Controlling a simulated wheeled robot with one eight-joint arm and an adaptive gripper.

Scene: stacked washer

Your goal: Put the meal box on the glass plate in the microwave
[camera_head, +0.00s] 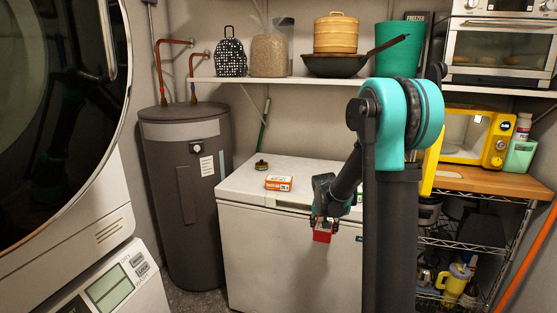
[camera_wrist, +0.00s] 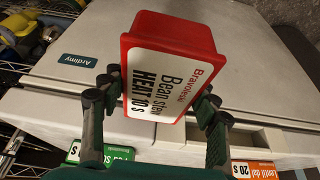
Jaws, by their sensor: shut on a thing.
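A red meal box with a white label, "Bravoleski Bean stew HEAT 10 S" (camera_wrist: 175,35), is held between the fingers of my gripper (camera_wrist: 158,98). In the head view the red box (camera_head: 322,236) hangs below my gripper (camera_head: 325,218), in front of the white chest freezer. The yellow microwave (camera_head: 499,140) stands on a wooden top at the right. Its yellow door (camera_head: 432,165) appears swung open toward the camera, partly behind my arm. The pale interior shows; I cannot make out the glass plate.
An orange-and-white box (camera_head: 279,183) and a small dark round item (camera_head: 261,166) lie on the chest freezer (camera_head: 240,182). A green-labelled box (camera_wrist: 100,153) shows in the wrist view. A teal container (camera_head: 520,156) stands right of the microwave. A wire rack is below.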

